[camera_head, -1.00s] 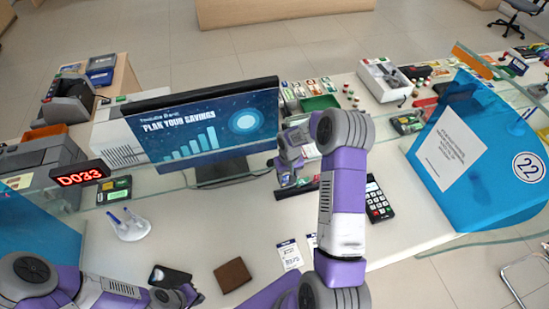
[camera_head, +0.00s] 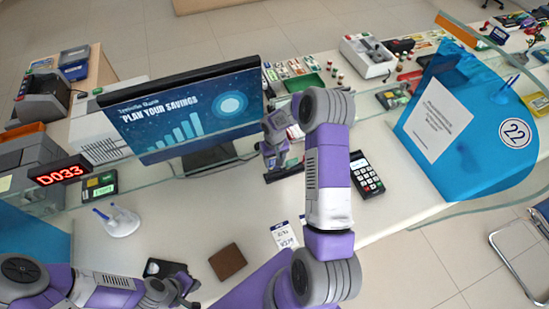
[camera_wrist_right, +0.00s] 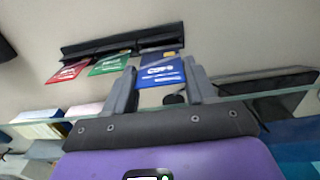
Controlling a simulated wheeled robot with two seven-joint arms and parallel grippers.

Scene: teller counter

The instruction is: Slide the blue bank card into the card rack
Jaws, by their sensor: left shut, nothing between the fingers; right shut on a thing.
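The blue bank card (camera_wrist_right: 162,73) is held between the fingers of my right gripper (camera_wrist_right: 160,80) in the right wrist view. The black card rack (camera_wrist_right: 105,45) lies just beyond it, with a red card (camera_wrist_right: 68,72) and a green card (camera_wrist_right: 108,64) in its left part. The blue card's far edge is close to the rack's right part; I cannot tell if it touches. In the head view my right gripper (camera_head: 275,160) hangs over the rack (camera_head: 284,174), hiding much of it and the card. My left gripper (camera_head: 192,304) is shut and empty at the bottom edge.
A monitor (camera_head: 185,118) stands left of the rack, and a card terminal (camera_head: 365,174) to its right. A glass panel edge crosses near the gripper. A brown wallet (camera_head: 227,261), printed slips (camera_head: 285,236) and a pen holder (camera_head: 122,223) lie on the near counter.

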